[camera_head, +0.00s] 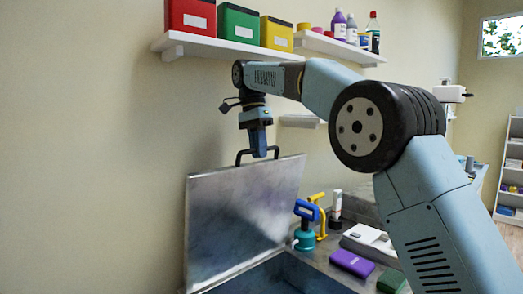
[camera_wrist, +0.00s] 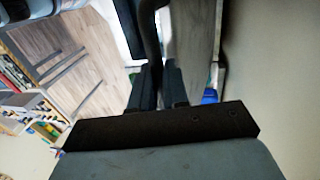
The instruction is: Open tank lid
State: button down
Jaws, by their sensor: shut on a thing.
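The tank lid (camera_head: 240,220) is a grey metal panel in the head view, raised steeply and tilted back toward the wall. A dark handle (camera_head: 241,157) stands on its top edge. The tank (camera_head: 285,276) below shows an open dark interior, cut off by the bottom of the picture. My gripper (camera_head: 258,152) points down at the handle and is shut on it. In the wrist view my gripper's two dark fingers (camera_wrist: 158,85) close around the dark handle bar (camera_wrist: 151,35). The lid's grey face (camera_wrist: 192,45) shows beside it.
A shelf (camera_head: 225,47) with red, green and yellow boxes is above my gripper. Right of the tank, a counter holds a blue-and-teal tool (camera_head: 305,226), a yellow tool (camera_head: 319,212), a purple box (camera_head: 352,262) and a green box (camera_head: 390,281). The left wall is bare.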

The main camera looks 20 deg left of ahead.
jog(key=shift+w+f, duration=0.2)
jog(key=shift+f, duration=0.05)
jog(key=c, duration=1.2)
grip_release()
jog(key=shift+w, duration=0.15)
jog(key=shift+o, duration=0.4)
jog(key=shift+r, duration=0.15)
